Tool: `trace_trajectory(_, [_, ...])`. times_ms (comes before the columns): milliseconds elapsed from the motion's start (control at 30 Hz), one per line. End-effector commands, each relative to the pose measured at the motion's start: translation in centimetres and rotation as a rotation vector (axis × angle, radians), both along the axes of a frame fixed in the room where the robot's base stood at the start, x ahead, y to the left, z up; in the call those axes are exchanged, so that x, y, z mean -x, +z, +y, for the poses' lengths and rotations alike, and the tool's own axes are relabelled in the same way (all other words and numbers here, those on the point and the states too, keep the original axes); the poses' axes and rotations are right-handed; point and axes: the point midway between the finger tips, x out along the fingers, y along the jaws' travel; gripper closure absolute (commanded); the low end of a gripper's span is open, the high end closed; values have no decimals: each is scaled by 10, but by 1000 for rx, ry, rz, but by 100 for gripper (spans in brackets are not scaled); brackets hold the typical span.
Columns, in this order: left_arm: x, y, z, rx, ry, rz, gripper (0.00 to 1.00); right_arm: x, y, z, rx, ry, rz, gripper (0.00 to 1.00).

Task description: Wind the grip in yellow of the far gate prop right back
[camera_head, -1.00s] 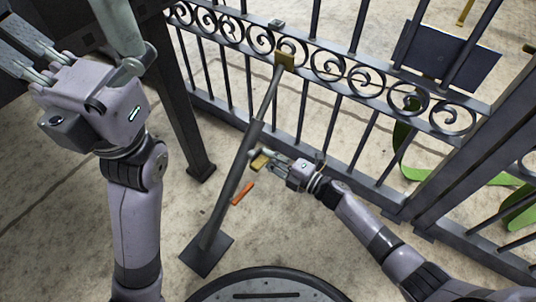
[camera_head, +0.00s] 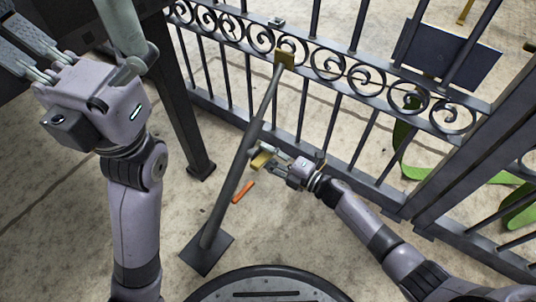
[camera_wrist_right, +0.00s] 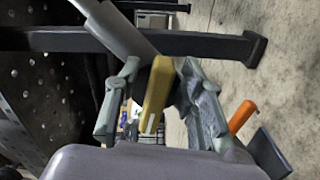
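The gate prop is a dark slanted strut (camera_head: 226,193) running from a floor plate up to the gate rail. Its yellow grip (camera_head: 259,161) sticks out at mid-length; an orange grip (camera_head: 243,192) sits just below it. My right gripper (camera_head: 265,160) is at the yellow grip. In the right wrist view the yellow grip (camera_wrist_right: 157,92) stands between the two parted fingers (camera_wrist_right: 160,100), with a gap visible on its left; contact on the right is unclear. The orange grip (camera_wrist_right: 242,116) lies outside the fingers. My left gripper (camera_head: 20,55) is open and empty at the upper left.
The black gate (camera_head: 330,72) with scrollwork spans the back. A dark post (camera_head: 185,120) stands left of the prop, and a thick post (camera_head: 490,150) at the right. A dark panel (camera_head: 446,55) and green strips (camera_head: 425,175) lie beyond the gate. The floor around the prop is bare.

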Motion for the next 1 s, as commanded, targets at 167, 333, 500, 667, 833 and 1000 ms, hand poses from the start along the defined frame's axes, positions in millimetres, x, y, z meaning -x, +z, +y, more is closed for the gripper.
trace_trajectory(167, [0,0,0,1,0,-1,0,9,-2,-13,3,-1,2,63])
trace_trajectory(333, [1,1,0,3,-1,-3,0,29,-2,-41,3,-1,2,63])
trace_trajectory(500, [1,1,0,3,-2,-4,0,51,-2,-69,2,0,3,63])
trace_trajectory(667, [1,1,0,4,-2,-5,0,64,-1,-89,2,-2,1,63])
trace_trajectory(833, [1,1,0,4,-2,-5,0,70,0,-96,-1,1,1,63])
trace_trajectory(1000, [1,1,0,4,-2,-5,0,71,0,-97,0,0,0,63])
